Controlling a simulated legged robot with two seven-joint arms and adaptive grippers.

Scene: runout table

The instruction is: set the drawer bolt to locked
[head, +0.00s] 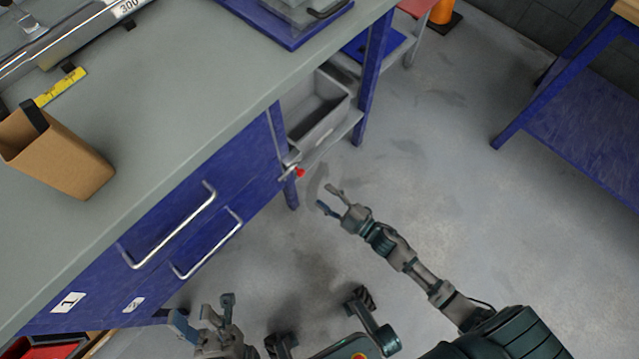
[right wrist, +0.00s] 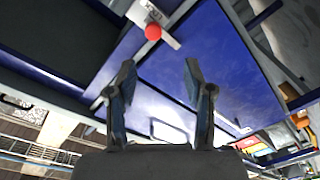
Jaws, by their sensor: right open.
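The drawer bolt (head: 290,171) is a small pale metal fitting with a red knob (head: 299,172) at the right end of the blue drawer front (head: 255,165). In the right wrist view the bolt plate (right wrist: 146,13) and red knob (right wrist: 153,32) are at the top, beyond the fingertips. My right gripper (head: 328,198) is open and empty, a short way right of and below the knob in the head view, apart from it. It also shows in the right wrist view (right wrist: 159,68). My left gripper (head: 204,309) is open and empty below the drawers. Whether the bolt is engaged cannot be told.
Two bar handles (head: 170,228) stick out from the drawer fronts. A grey bin (head: 318,125) sits on the shelf beside the bolt, near a blue table leg (head: 374,75). A cardboard box (head: 55,160) stands on the tabletop. The floor (head: 440,170) right of my right arm is clear.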

